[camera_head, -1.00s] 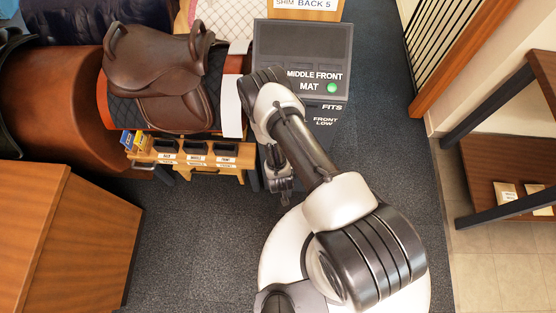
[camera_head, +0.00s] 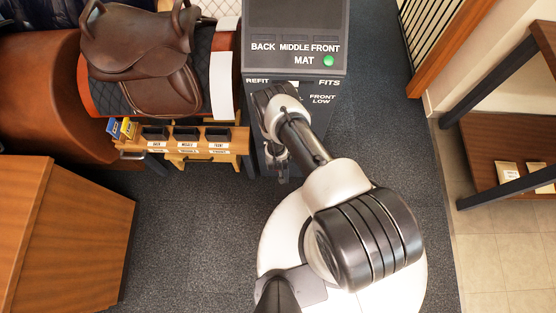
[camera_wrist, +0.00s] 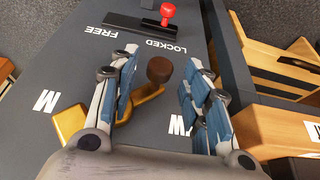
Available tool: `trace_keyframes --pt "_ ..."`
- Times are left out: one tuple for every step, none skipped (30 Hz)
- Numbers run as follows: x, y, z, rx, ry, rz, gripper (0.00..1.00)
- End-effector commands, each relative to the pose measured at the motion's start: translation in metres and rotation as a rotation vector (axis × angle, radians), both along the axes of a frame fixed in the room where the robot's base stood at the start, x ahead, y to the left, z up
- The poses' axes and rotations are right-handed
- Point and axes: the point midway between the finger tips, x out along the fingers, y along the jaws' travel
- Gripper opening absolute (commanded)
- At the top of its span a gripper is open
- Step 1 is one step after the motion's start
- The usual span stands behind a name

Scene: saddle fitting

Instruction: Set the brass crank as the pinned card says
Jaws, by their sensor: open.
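The brass crank (camera_wrist: 70,122) is on a dark panel in the wrist view. Its brass arm runs up to a dark brown round knob (camera_wrist: 159,70). My gripper (camera_wrist: 163,60) is open, its blue-padded fingers on either side of the knob, with visible gaps. In the head view my gripper (camera_head: 278,168) hangs low by the front of the dark console (camera_head: 350,38); the crank is not seen there. The pinned card is not in view now. Part of the crank is hidden behind the left finger.
A red-knobbed slider (camera_wrist: 168,11) sits by FREE and LOCKED lettering. The saddle (camera_head: 140,45) rests on a stand left of the console. A wooden tray with labelled dark bins (camera_head: 187,134) stands below it. Open carpet (camera_head: 190,220) lies left of my base.

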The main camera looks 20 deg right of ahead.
Motion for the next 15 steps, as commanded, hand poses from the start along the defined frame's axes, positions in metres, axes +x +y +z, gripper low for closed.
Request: trace_keyframes --pt "0.001 -0.0008 -0.0065 0.0 0.001 -0.001 0.44" --pt "0.002 -0.0012 -0.0083 0.0 0.001 0.0 0.44" --pt "0.0032 -0.0015 -0.0099 0.0 0.0 0.0 0.44" --pt "0.0036 -0.0016 -0.0108 0.0 0.0 0.0 0.44" --pt "0.0041 -0.0016 -0.0114 0.0 0.0 0.0 0.44" --pt "0.0044 -0.0018 -0.0118 0.0 0.0 0.0 0.44" --pt "0.0046 -0.0017 -0.0119 0.0 0.0 0.0 0.44" --pt "0.0047 -0.0017 -0.0119 0.0 0.0 0.0 0.44" --pt "0.0048 -0.0018 -0.0117 0.0 0.0 0.0 0.44" --pt "0.0047 -0.0018 -0.0117 0.0 0.0 0.001 0.44" --pt "0.0047 -0.0017 -0.0116 0.0 0.0 0.001 0.44" --pt "0.0047 -0.0017 -0.0115 0.0 0.0 0.001 0.44" --pt "0.0047 -0.0017 -0.0115 0.0 0.0 0.001 0.44" --pt "0.0045 -0.0017 -0.0114 0.0 0.001 0.001 0.42" --pt "0.0046 -0.0016 -0.0114 0.0 0.001 0.001 0.4"
